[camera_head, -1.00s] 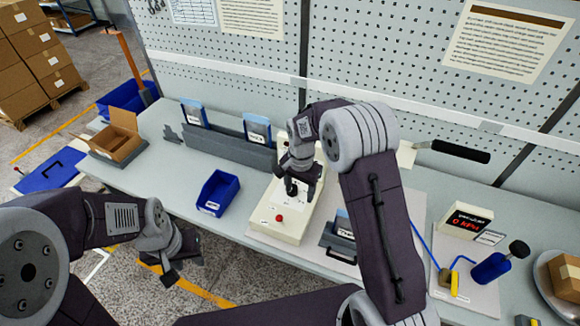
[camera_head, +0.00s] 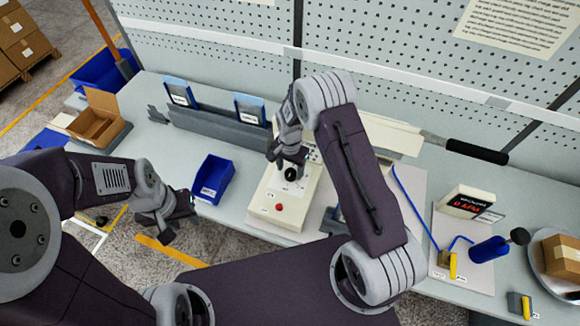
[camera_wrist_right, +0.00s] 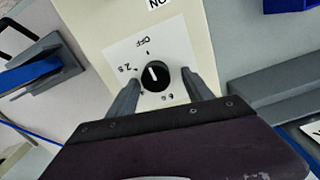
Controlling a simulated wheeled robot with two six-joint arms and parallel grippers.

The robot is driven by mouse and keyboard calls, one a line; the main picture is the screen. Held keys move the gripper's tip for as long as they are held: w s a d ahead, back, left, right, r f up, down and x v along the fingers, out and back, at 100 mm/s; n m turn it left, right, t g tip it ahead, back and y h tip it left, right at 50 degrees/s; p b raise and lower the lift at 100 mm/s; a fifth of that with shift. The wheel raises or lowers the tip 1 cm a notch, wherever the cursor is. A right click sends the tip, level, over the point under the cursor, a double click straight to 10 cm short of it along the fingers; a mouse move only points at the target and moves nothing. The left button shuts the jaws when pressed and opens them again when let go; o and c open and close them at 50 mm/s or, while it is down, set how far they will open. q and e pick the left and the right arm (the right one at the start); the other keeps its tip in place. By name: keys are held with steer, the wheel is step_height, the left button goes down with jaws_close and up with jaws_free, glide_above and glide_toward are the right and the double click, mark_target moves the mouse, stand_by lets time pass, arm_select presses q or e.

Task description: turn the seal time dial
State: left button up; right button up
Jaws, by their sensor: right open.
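The seal time dial is a round black knob (camera_head: 291,174) with a white pointer line, on a white label plate on top of a cream machine (camera_head: 273,226). In the right wrist view the dial (camera_wrist_right: 154,76) lies between the fingers of my right gripper (camera_wrist_right: 162,77), with a gap on each side. The pointer is roughly towards the OFF mark; 2 s and 6 s marks are also on the plate. My right gripper (camera_head: 290,158) is open over the dial in the head view. My left gripper (camera_head: 181,220) hangs beyond the table's front edge; its finger gap is unclear.
A red button (camera_head: 279,207) is on the machine in front of the dial. A blue bin (camera_head: 212,180) stands left of it, and a grey rack (camera_head: 215,127) is behind.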

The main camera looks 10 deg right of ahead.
steer(key=shift+s+r, duration=0.15)
steer(key=shift+s, duration=0.45)
steer(key=c, duration=0.4)
steer(key=shift+w, duration=0.2)
jaws_close()
arm_select(q)
steer(key=shift+s+r, duration=0.15)
steer(key=shift+s, duration=0.35)
arm_select(e)
steer(key=shift+n, duration=0.3)
steer(key=n+b, duration=0.1)
steer(key=n, duration=0.3)
steer(key=shift+n+b, duration=0.35)
steer(key=shift+n, duration=0.05)
arm_select(q)
step_height(320, 180, down, 3)
steer(key=shift+r+b, duration=0.15)
steer(key=shift+b, duration=0.4)
arm_select(e)
steer(key=n, duration=0.6)
steer(key=shift+n, duration=0.3)
